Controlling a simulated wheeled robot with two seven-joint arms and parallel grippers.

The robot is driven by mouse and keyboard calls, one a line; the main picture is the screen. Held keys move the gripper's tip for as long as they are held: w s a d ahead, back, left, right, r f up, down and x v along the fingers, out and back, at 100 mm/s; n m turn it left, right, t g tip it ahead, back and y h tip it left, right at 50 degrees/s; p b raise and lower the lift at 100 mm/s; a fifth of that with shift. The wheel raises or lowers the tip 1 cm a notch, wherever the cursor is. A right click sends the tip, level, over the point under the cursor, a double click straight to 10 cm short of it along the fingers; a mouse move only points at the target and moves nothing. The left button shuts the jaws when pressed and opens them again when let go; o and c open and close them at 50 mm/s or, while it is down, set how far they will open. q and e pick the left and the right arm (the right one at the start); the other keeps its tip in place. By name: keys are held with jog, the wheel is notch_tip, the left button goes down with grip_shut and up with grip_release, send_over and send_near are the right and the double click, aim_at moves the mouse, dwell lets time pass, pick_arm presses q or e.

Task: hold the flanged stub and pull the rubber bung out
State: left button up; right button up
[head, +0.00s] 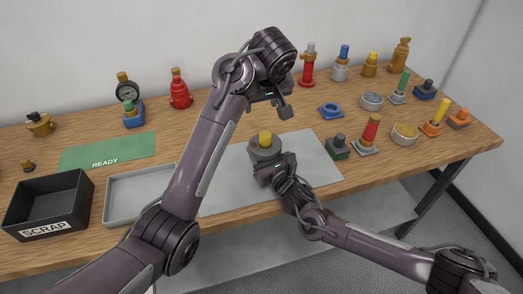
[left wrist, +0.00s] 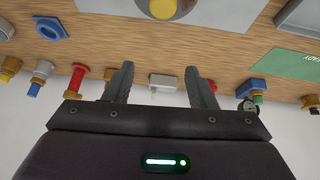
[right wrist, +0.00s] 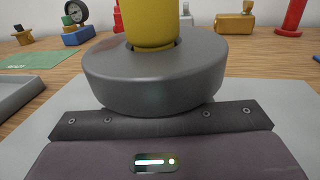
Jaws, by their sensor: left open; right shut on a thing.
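The flanged stub (head: 257,156) is a thick grey round body on the grey mat, upright. The yellow rubber bung (head: 265,138) sits in its top and stands out above it. In the right wrist view the stub (right wrist: 155,82) fills the middle, with the bung (right wrist: 150,32) in its hole. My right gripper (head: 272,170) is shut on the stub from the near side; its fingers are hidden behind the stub. My left gripper (head: 284,104) is open and empty, above and behind the stub. In the left wrist view the bung (left wrist: 170,8) is cut by the top edge, beyond the fingers.
The grey mat (head: 318,170) is otherwise bare. A grey tray (head: 112,222), a black scrap bin (head: 18,232) and a green ready mat (head: 85,156) lie left. Several valves and fittings, including a red-topped one (head: 370,130), stand to the right and along the back.

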aim_at(265, 134)
pick_arm(q)
jog(key=s+d+f+g, duration=0.1)
jog(key=s+f+g, duration=0.1)
jog(key=f, duration=0.1)
jog(key=shift+s+d, duration=0.3)
jog(key=shift+d, duration=0.05)
jog(key=shift+x, duration=3.4)
jog(key=shift+s, duration=0.15)
grip_shut()
jog(key=shift+r, duration=0.1)
jog(key=shift+r, duration=4.25)
